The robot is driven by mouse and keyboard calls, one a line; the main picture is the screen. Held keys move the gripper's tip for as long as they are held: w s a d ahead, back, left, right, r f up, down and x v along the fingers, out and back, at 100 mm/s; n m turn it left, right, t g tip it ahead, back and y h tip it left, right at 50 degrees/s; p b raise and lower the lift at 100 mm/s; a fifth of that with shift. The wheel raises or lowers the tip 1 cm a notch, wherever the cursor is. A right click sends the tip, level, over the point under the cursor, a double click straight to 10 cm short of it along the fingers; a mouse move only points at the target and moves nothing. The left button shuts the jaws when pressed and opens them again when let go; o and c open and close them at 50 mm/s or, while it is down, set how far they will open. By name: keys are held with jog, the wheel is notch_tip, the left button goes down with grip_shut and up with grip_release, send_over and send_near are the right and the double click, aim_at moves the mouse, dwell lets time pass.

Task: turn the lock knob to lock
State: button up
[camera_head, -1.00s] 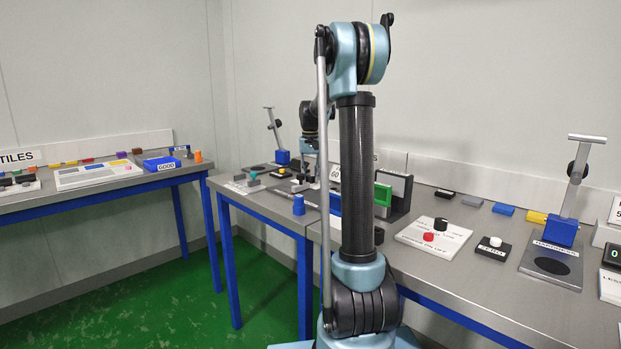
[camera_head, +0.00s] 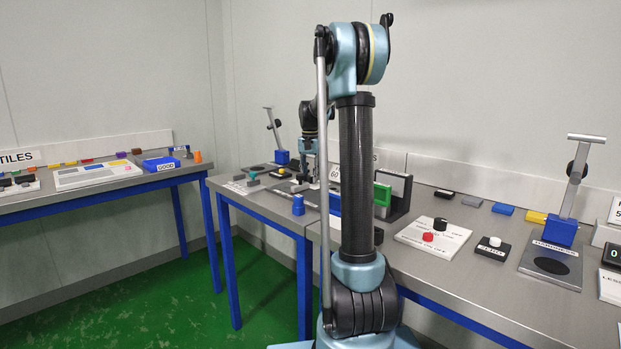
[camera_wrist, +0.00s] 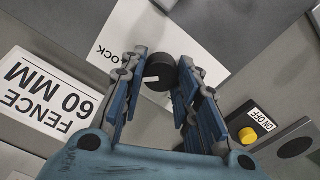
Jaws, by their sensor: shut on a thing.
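The lock knob (camera_wrist: 160,72) is a round black knob with a pale mark on its side. It stands on a white plate (camera_wrist: 122,28) lettered with a word ending in "OCK", its first letter not clear. My gripper (camera_wrist: 164,62) is shut on the knob, with one blue finger on each side. In the head view my gripper (camera_head: 311,172) is small, low over the far part of the bench and partly behind my arm. I cannot make out the knob there.
A "FENCE 60 MM" sign (camera_wrist: 48,95) lies left of the knob in the wrist view. A yellow button (camera_wrist: 247,136) by an "ON/OFF" label is at lower right. In the head view a blue cylinder (camera_head: 298,205) and a green block (camera_head: 382,194) stand nearby on the bench.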

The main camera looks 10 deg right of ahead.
aim_at(310, 176)
jog(key=shift+a, duration=0.15)
jog(key=o, duration=1.1)
jog(key=shift+c, duration=0.2)
notch_tip(310, 176, up, 12)
jog(key=shift+f, duration=0.1)
